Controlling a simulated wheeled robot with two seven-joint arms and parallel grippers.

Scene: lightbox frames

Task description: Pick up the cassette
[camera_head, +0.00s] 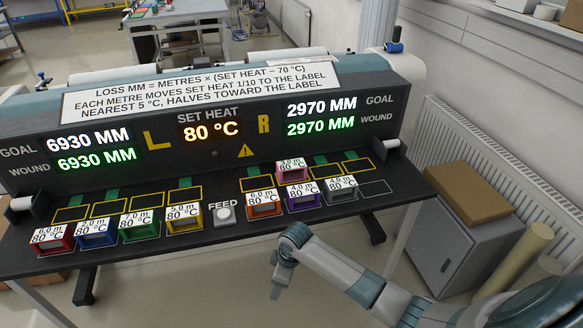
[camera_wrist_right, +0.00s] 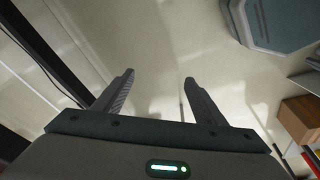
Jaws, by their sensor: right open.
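Several coloured cassettes, each labelled 80 °C, sit on the dark bench. On the left are red (camera_head: 52,239), blue (camera_head: 97,234), green (camera_head: 140,226) and yellow (camera_head: 184,217) ones. On the right are orange (camera_head: 263,205), purple (camera_head: 302,197) and grey (camera_head: 341,188) ones, with a pink cassette (camera_head: 292,172) behind, between orange and purple. My right gripper (camera_head: 277,291) hangs in front of the bench, below the orange and purple cassettes. In the wrist view its fingers (camera_wrist_right: 159,78) are apart with nothing between them. My left gripper is not in view.
A feed button (camera_head: 224,214) lies between the two cassette groups. Empty yellow outlines lie behind the front row. The display panel (camera_head: 210,128) reads set heat 80 °C, goal and wound 6930 and 2970 MM. A grey cabinet (camera_head: 463,235) stands right; floor before the bench is clear.

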